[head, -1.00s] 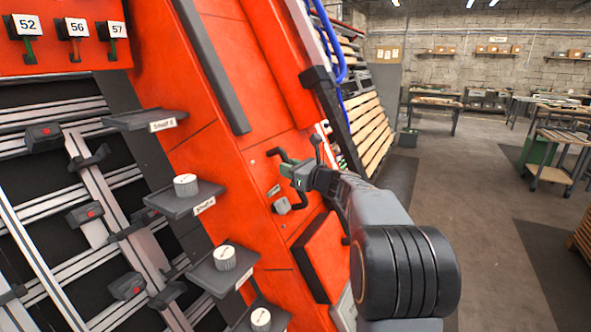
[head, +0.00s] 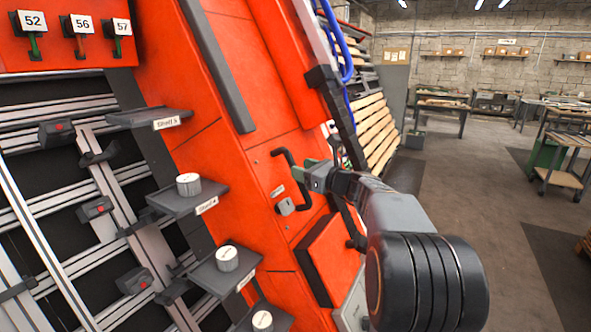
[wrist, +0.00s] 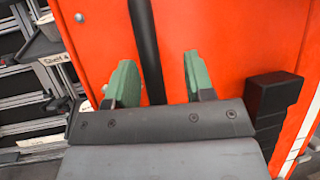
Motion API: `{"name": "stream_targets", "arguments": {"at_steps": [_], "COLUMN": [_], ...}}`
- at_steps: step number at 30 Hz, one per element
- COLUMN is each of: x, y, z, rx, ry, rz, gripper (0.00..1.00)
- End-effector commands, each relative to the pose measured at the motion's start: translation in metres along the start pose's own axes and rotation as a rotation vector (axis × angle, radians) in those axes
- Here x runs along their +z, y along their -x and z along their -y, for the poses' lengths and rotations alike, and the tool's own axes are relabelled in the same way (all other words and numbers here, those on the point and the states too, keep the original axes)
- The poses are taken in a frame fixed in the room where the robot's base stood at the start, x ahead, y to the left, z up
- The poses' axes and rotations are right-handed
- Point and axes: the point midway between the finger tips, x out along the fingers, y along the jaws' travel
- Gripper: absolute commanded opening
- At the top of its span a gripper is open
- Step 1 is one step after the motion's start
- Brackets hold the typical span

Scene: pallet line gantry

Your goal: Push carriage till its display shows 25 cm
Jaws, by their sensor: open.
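My gripper (head: 309,174) is open, with green fingers, in front of a tall orange panel (head: 233,150). A black bent handle (head: 291,178) stands on this panel beside the fingertips. In the wrist view a dark upright bar (wrist: 148,45) shows between the two spread fingers of my gripper (wrist: 158,82). The fingers are not closed on it; I cannot tell whether they touch it. I cannot tell for certain which part is the carriage. No display with a centimetre reading can be made out.
At left are metal rails (head: 60,262) with clamps, and small grey shelves (head: 186,204) holding round white-topped knobs (head: 188,184). Tags such as 52 (head: 32,20) hang above. A black block (wrist: 270,105) sits right of my fingers. Open floor (head: 470,190) lies at right.

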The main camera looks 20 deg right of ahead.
Motion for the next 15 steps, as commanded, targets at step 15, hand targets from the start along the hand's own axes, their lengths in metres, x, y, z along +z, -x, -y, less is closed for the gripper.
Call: {"name": "stream_targets", "arguments": {"at_steps": [15], "x": [-0.001], "y": [0.09], "z": [0.0], "rx": [-0.001], "ry": [0.002], "rz": [-0.001], "gripper": [0.48]}}
